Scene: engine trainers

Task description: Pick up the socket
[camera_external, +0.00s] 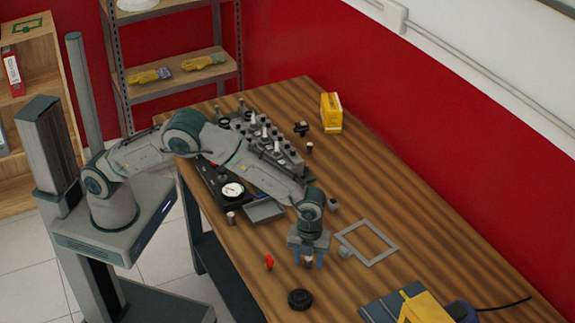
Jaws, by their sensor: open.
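My gripper (308,258) is open and points down over the near middle of the wooden table. A small cylinder (308,263), grey with a dark part, shows between its blue fingers and looks like a socket. The fingers stand on either side of it; I cannot tell whether they touch it. The gripper body hides part of it from above. Similar small cylinders stand left of the metal tray (231,218) and near the back of the table (309,147), so I cannot be sure which is the socket.
A red piece (269,262) and a black round part (300,299) lie close to my gripper. A grey square frame (382,257) lies to its right. An engine trainer (265,135) fills the far left tabletop. A yellow box (331,113) stands behind, a yellow-and-blue device (425,308) in front.

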